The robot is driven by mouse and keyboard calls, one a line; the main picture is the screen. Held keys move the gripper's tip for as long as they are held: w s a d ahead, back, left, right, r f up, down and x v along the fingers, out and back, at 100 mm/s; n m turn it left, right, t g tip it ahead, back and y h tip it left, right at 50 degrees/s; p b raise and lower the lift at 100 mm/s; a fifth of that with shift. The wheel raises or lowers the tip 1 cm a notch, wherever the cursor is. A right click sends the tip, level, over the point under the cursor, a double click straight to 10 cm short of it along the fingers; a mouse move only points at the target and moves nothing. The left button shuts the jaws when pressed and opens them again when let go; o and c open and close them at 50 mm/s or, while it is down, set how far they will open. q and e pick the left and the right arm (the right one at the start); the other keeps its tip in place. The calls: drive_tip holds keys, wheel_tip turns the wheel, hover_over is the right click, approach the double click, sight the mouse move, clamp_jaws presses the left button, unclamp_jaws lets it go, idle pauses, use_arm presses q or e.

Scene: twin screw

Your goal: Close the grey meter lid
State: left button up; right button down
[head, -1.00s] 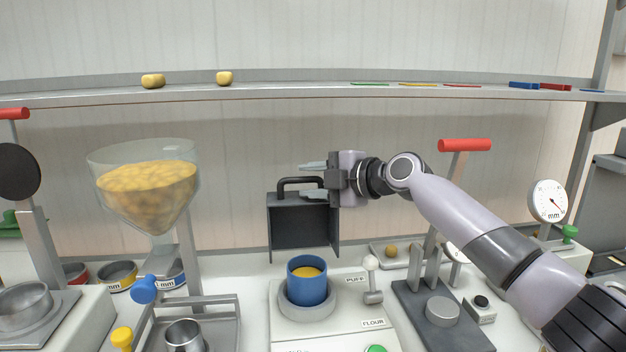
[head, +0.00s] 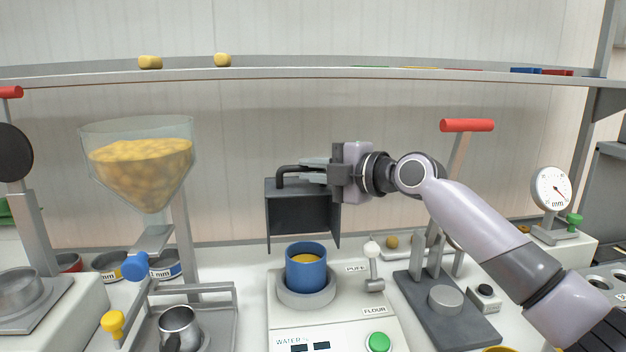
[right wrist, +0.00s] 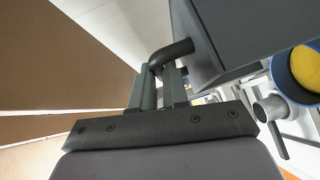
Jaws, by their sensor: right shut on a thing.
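The grey meter lid (head: 300,212) stands raised behind a blue cup (head: 306,272), its dark hollow inside facing me. A dark bent handle (head: 282,177) sits on its top. My right gripper (head: 308,168) comes in from the right and is shut on the handle. In the right wrist view, its fingers (right wrist: 160,88) close around the handle (right wrist: 172,53), with the lid (right wrist: 235,35) beside them. The blue cup holds yellow contents and sits in a ring on the white meter (head: 332,325). My left gripper is not in view.
A clear hopper (head: 138,165) of yellow material stands left. A white-knobbed lever (head: 373,262) and green button (head: 378,342) are on the meter. A red-handled press (head: 466,126) and dial gauge (head: 550,190) stand right. A shelf (head: 300,76) runs above.

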sight(320, 194)
drive_tip(key=shift+n+t+y, duration=0.6)
drive_tip(key=shift+n+y, duration=0.2)
drive_tip(key=shift+n, duration=0.1)
drive_tip(key=s+b, duration=0.1)
drive_tip(key=s+f+b, duration=0.1)
drive_tip(key=b, duration=0.1)
drive_tip(key=s+d+b, duration=0.1)
drive_tip(key=s+b, duration=0.1)
drive_tip(key=shift+s+f, duration=0.1)
drive_tip(key=shift+f, duration=0.25)
drive_tip(key=shift+s+d+f, duration=0.1)
drive_tip(key=shift+s+f, duration=0.2)
drive_tip(key=shift+s, duration=0.45)
drive_tip(key=shift+s+d+f+b, duration=0.15)
drive_tip(key=shift+s+f+b, duration=0.4)
drive_tip(key=shift+s, duration=0.4)
drive_tip(key=shift+f, duration=0.2)
drive_tip(key=c, duration=1.1)
unclamp_jaws()
drive_tip(key=shift+d, duration=0.1)
